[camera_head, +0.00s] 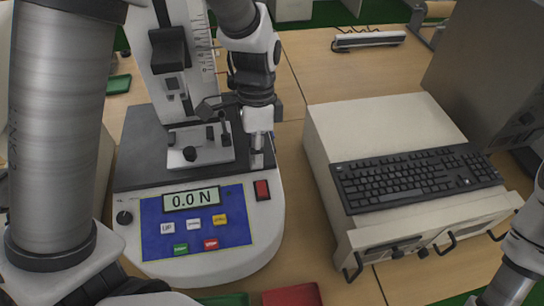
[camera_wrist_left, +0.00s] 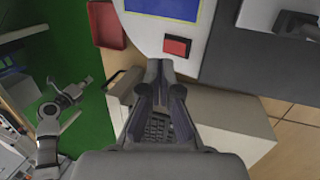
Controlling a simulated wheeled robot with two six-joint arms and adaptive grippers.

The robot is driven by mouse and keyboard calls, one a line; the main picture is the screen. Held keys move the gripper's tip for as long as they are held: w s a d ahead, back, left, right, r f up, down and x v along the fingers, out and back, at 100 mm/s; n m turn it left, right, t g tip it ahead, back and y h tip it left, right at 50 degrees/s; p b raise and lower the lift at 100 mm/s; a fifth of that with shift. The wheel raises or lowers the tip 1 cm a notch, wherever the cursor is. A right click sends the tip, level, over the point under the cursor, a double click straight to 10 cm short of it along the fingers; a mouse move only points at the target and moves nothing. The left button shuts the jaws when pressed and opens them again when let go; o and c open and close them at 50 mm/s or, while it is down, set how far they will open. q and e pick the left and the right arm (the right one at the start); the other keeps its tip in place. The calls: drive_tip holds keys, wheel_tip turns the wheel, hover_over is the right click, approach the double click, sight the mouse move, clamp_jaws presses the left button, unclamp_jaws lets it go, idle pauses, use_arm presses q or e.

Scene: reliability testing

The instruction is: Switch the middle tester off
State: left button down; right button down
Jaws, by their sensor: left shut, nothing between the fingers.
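The tester (camera_head: 150,178) is a white and dark grey force stand with a blue control panel (camera_head: 234,235). Its display (camera_head: 192,198) is lit and reads 0.0 N. A red rocker switch (camera_head: 262,190) sits at the right of the panel; it also shows in the left wrist view (camera_wrist_left: 177,47). I cannot tell which side of it is pressed. My left gripper (camera_head: 257,164) is shut and empty, pointing down just behind the switch in the head view. Its fingertips (camera_wrist_left: 162,64) appear just below the switch in the left wrist view. I cannot tell whether they touch it. My right gripper (camera_wrist_left: 68,98) shows small at the left.
A beige instrument (camera_head: 325,140) with a black keyboard (camera_head: 412,180) on top stands to the right. A red tray (camera_head: 293,296) lies in front of the tester. A dark grey box (camera_head: 490,65) stands at the back right. Bare wooden table (camera_head: 345,75) shows behind the instrument.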

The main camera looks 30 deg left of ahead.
use_arm(q)
wheel_tip(320, 180, up, 6)
drive_tip(key=t, duration=0.2)
hover_over(263, 193)
drive_tip(key=w+a, duration=0.1)
drive_tip(key=w, duration=0.1)
drive_tip(key=f, duration=0.4)
drive_tip(key=s+f, duration=0.1)
drive_tip(key=f, duration=0.4)
drive_tip(key=f+p, duration=0.1)
drive_tip(key=f, duration=0.4)
drive_tip(key=shift+s+d+f, duration=0.2)
drive_tip(key=shift+s+d, duration=0.1)
drive_tip(key=shift+d, duration=0.05)
drive_tip(key=shift+f, duration=0.1)
use_arm(e)
drive_tip(key=shift+s+r, duration=0.2)
drive_tip(key=shift+r, duration=0.3)
